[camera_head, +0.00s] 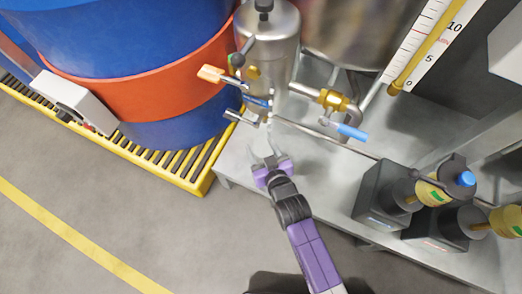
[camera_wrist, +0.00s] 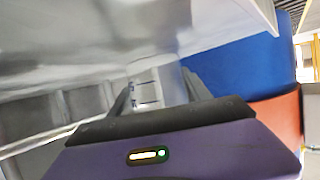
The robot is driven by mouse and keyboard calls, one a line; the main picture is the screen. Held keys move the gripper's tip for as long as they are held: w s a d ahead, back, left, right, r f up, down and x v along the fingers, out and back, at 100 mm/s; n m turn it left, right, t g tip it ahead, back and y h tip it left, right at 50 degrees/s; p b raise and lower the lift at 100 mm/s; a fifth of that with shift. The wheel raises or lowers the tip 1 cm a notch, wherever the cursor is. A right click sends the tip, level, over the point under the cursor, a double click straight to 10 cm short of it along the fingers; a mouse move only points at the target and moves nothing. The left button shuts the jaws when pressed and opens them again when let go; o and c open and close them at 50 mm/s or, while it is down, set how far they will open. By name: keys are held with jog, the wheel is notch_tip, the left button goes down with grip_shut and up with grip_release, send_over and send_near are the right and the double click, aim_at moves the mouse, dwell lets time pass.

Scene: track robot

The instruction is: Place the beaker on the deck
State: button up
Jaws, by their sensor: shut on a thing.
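My gripper (camera_head: 268,155) is low over the front left part of the grey deck (camera_head: 325,180). In the wrist view, my gripper (camera_wrist: 156,84) is shut on the beaker (camera_wrist: 148,92), a clear piece with dark graduation marks between the fingers. Only part of the beaker shows there; the palm hides its lower part in the picture. In the head view the beaker is too faint to make out against the pale deck. I cannot tell whether its base touches the deck.
A steel vessel (camera_head: 272,45) with valves, an orange handle (camera_head: 211,74) and a blue handle (camera_head: 352,132) stand behind my gripper. A thin pipe crosses the deck. Dark pump boxes (camera_head: 378,196) stand at right. A blue drum (camera_head: 130,35) on a yellow-edged grate (camera_head: 195,185) is at left.

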jog(key=shift+f, duration=0.5)
jog(key=shift+f, duration=0.15)
jog(key=o, duration=1.3)
jog(key=shift+o, duration=0.2)
